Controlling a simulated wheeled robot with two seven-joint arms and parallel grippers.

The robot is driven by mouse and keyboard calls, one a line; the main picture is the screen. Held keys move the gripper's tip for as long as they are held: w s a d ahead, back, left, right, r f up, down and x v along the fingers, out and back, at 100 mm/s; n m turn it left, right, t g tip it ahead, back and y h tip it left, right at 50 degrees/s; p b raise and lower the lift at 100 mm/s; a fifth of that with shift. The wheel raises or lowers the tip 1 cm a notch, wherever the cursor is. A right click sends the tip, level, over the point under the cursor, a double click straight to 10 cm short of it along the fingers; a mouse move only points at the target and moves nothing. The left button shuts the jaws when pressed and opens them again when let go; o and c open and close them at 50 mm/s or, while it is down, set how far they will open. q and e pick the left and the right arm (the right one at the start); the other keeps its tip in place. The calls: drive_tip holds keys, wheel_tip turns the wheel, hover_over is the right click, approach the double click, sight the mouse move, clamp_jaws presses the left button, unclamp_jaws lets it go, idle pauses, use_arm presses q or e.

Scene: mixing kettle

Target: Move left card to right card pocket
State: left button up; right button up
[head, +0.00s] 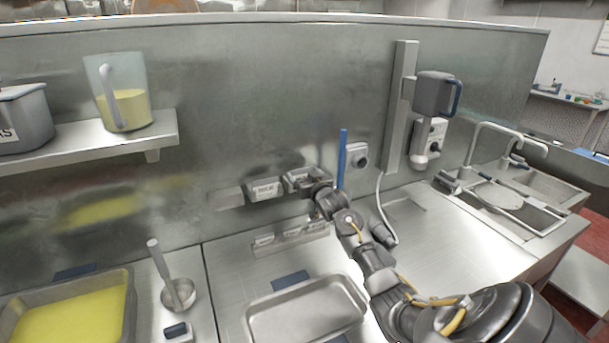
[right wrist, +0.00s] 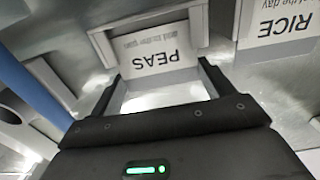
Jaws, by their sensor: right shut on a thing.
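A metal card rail (head: 230,197) is on the steel back wall. The RICE card (head: 265,190) sits in its middle part; the stretch to its left looks bare. My right gripper (head: 306,179) is at the rail's right end, shut on the PEAS card (right wrist: 157,62). In the right wrist view, this card reads upside down, with its far edge at or in a metal pocket (right wrist: 150,27); I cannot tell how deep it sits. The RICE card (right wrist: 284,22) is beside it, apart from the fingers (right wrist: 160,88). My left gripper is out of view.
A blue upright bar (head: 342,158) stands just right of my gripper. A metal tray (head: 305,308) is on the counter below. A pan of yellow food (head: 70,308) and a small metal pot (head: 178,294) are at left. The sink (head: 515,205) is at right.

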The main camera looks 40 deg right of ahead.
drive_tip(key=shift+f, duration=0.4)
idle(0.3)
drive_tip(key=o, duration=0.9)
drive_tip(key=shift+c, duration=1)
drive_tip(key=shift+s+a+r+p, duration=0.15)
drive_tip(key=shift+s+a+p, duration=0.05)
drive_tip(key=shift+s+p, duration=0.55)
drive_tip(key=p+v, duration=0.4)
drive_tip(key=v, duration=0.1)
drive_tip(key=shift+s+a, duration=0.1)
drive_tip(key=shift+s, duration=0.1)
